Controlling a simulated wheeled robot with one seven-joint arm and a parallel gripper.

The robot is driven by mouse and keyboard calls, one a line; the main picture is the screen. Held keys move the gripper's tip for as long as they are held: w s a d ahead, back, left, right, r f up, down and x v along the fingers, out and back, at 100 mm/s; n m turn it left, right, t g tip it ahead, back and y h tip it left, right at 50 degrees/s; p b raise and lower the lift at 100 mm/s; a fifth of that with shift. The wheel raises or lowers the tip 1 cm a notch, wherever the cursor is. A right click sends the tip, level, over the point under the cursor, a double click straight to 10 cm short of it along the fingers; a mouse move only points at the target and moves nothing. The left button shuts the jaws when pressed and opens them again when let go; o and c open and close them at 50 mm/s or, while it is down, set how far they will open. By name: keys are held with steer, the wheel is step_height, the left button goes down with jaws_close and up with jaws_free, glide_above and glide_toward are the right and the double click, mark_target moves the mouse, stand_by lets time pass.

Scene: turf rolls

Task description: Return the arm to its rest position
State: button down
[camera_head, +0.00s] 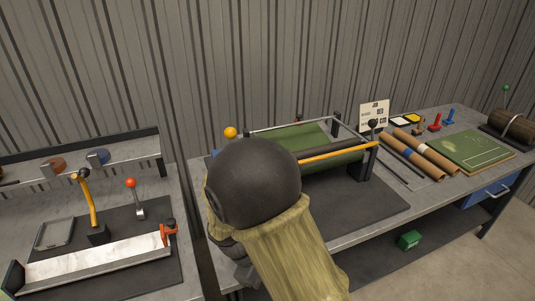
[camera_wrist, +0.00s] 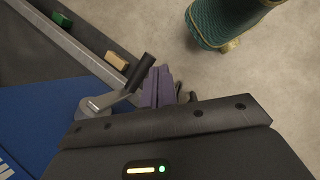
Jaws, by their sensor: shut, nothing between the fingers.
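My arm crosses the middle of the head view, with a dark round joint and an olive sleeve. It covers part of the bench and roller frame behind it. My gripper (camera_wrist: 160,82) shows in the wrist view as short purple-grey fingers past the dark wrist housing. It is shut, with nothing seen held, and points down toward the pale floor. In the head view the fingers are hidden or too unclear to make out.
The roller frame (camera_head: 330,156) with green turf stands on the right bench. Brown rolls (camera_head: 420,157) and a green turf board (camera_head: 470,150) lie farther right. The left bench carries a white trough (camera_head: 95,262) and levers. In the wrist view, a grey crank (camera_wrist: 108,100) is close left of the fingers.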

steer(key=s+d+r+m+t+y, duration=0.1)
steer(key=d+r+m+y, duration=0.2)
steer(key=d+m, duration=0.3)
steer(key=s+d+r+m+t+y, duration=0.2)
steer(key=d+r+m, duration=0.3)
steer(key=d+m, duration=0.2)
steer(key=shift+d+r+t+y, duration=0.3)
steer(key=shift+d+r+y, duration=0.1)
steer(key=shift+d, duration=0.4)
steer(key=shift+s, duration=0.1)
